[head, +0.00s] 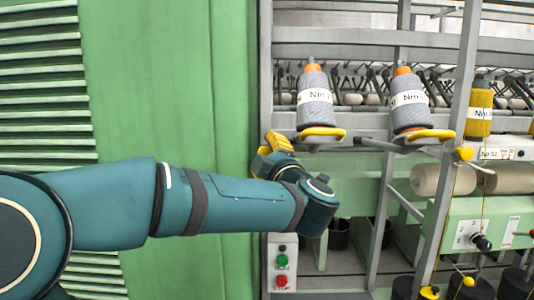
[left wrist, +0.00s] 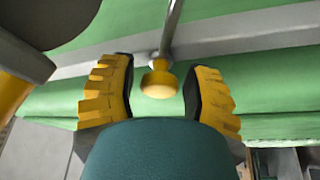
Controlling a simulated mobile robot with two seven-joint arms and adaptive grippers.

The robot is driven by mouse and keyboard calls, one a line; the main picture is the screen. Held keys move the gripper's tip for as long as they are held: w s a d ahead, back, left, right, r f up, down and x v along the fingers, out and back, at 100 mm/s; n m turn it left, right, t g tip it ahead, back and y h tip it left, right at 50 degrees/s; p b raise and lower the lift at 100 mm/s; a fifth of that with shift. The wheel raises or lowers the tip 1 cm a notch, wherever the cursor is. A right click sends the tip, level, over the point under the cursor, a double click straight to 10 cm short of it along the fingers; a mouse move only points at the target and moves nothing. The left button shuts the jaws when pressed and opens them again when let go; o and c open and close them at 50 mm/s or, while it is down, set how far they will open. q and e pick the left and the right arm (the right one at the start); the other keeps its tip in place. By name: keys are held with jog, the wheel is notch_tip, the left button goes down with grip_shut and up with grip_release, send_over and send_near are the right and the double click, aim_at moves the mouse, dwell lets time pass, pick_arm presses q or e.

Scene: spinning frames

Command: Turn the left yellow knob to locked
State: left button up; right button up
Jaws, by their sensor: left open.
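The left yellow knob (left wrist: 158,84) shows in the left wrist view as a small round yellow end with a metal rod (left wrist: 172,28) running up behind it. My left gripper (head: 272,147) is open, its two ridged yellow fingers on either side of the knob, with visible gaps on both sides. In the head view the gripper is at the grey frame post, and I cannot make out the left knob there. Another yellow knob (head: 465,153) with a thin lever sits further right. My right gripper is not in view.
Two grey bobbins (head: 315,95) (head: 409,103) stand on yellow holders just right of my gripper. A grey post (head: 265,70) and green cabinet (head: 175,90) are close by. A control box (head: 282,263) with green and red buttons is below my wrist.

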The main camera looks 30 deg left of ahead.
pick_arm(q)
jog(key=shift+c, duration=0.4)
grip_shut()
jog(key=n+b, duration=0.2)
jog(key=shift+n+g, duration=0.3)
jog(key=shift+g, duration=0.1)
jog(key=shift+d+n+g+h+b, duration=0.1)
jog(key=shift+n+g+h+b, duration=0.2)
jog(key=shift+n+h+b, duration=0.25)
jog(key=shift+r+n, duration=0.1)
jog(key=shift+n, duration=0.85)
jog(key=shift+g, duration=0.3)
jog(key=shift+o, duration=0.4)
grip_release()
